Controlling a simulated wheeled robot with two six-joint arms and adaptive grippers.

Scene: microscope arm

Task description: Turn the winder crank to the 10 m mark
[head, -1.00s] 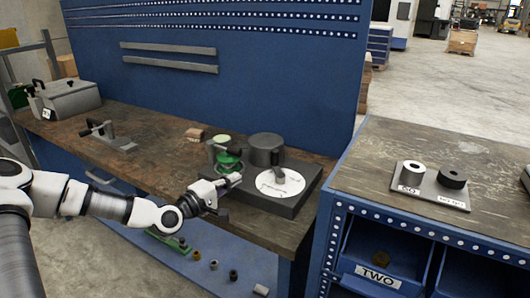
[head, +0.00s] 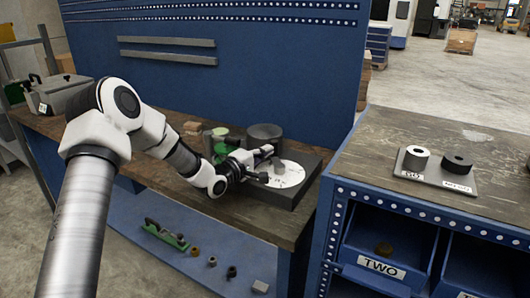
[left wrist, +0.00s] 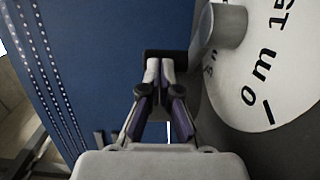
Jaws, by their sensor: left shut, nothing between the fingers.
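The winder has a dark base (head: 297,197), a dark drum (head: 264,134) and a green spool (head: 219,150) behind my left arm. Its white dial (head: 292,176) carries printed metre marks and a grey cylinder (head: 279,167). In the left wrist view the dial (left wrist: 275,75) and the grey cylinder (left wrist: 225,27) are to the right of the fingers. My left gripper (head: 268,165) is beside the dial's left part, shut and empty. In the left wrist view its fingertips (left wrist: 160,66) meet in front of a dark part (left wrist: 170,54). I cannot tell whether they touch it.
A workbench (head: 235,210) carries the winder, with a blue panel behind. On the right, a bench (head: 390,140) holds a plate with a white (head: 415,158) and a black ring (head: 457,163), above blue bins. Small parts lie on the lower shelf.

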